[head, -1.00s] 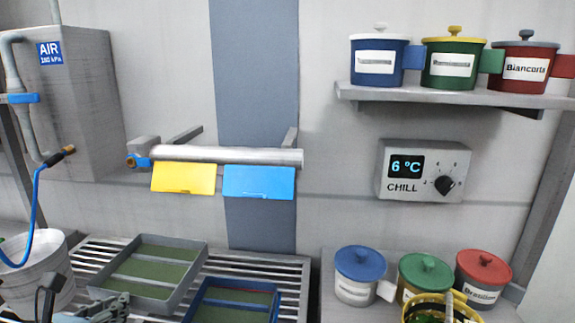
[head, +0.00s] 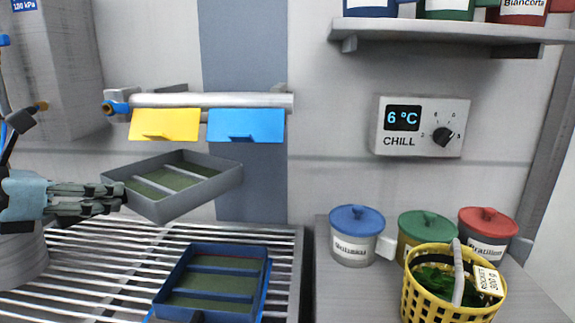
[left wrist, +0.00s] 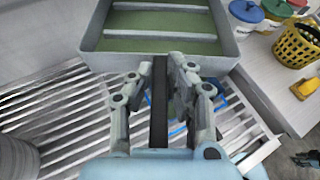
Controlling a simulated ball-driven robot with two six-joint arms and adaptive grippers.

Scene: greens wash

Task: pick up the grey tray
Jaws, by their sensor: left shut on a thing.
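The grey tray (head: 222,182) is held up above the slatted rack in the head view, a little tilted. It has green sections split by grey dividers. My left gripper (head: 118,196) comes in from the left and is shut on the tray's near left wall. In the left wrist view, the tray (left wrist: 160,62) fills the top of the picture and the fingers (left wrist: 160,75) meet its near wall. My right gripper cannot be made out in the head view.
A blue tray (head: 262,290) sits on the slatted rack (head: 110,255). A pipe (head: 210,100) with yellow and blue tags runs behind the grey tray. A yellow basket (head: 410,300) and lidded pots (head: 355,248) stand on the right counter.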

